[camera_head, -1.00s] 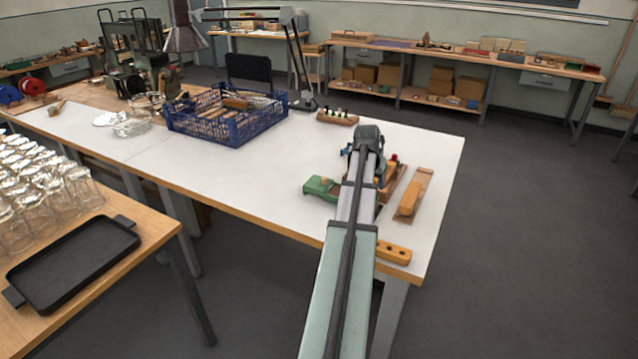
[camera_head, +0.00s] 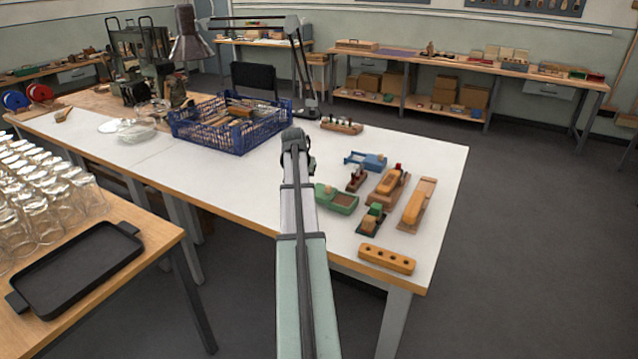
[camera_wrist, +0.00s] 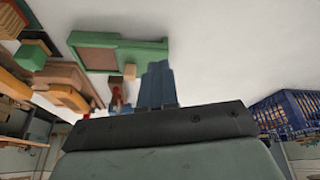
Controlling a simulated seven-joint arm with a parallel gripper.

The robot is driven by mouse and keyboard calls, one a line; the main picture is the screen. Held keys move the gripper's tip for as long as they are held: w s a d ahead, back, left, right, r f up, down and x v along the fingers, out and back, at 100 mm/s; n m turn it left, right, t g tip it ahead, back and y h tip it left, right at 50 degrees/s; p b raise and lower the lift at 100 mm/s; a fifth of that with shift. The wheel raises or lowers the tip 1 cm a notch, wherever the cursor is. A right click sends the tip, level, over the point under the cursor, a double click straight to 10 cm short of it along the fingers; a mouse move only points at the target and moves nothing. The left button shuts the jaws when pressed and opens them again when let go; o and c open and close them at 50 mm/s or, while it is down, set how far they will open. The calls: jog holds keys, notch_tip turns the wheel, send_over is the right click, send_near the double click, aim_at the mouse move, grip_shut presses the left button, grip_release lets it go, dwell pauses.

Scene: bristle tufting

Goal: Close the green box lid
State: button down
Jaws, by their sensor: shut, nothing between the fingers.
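The green box (camera_head: 337,199) sits on the white table right of my arm. Its brown middle shows inside a green rim; I cannot tell how its lid stands. In the wrist view the green box (camera_wrist: 150,47) is at the upper left, with a small pale wooden block (camera_wrist: 129,72) at its edge. My gripper (camera_wrist: 156,66) is shut and empty, its blue-grey fingers near that edge; I cannot tell whether they touch. In the head view my arm's end is left of and beyond the box, with the fingertips hidden.
A blue crate (camera_head: 230,124) stands behind to the left.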

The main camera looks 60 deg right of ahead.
aim_at(319, 191)
jog(key=w+d+g, duration=0.2)
jog(key=w, duration=0.9)
jog(key=s+d+r+m+g, duration=0.2)
jog(key=s+d+m+g, duration=0.1)
jog(key=d+m+g, duration=0.15)
jog(key=x, duration=0.9)
jog(key=shift+s+f, duration=0.15)
jog(key=shift+s, duration=0.1)
jog(key=shift+s+a, duration=0.15)
jog(key=shift+s, duration=1.85)
jog(key=s, duration=1)
jog(key=shift+m, duration=0.25)
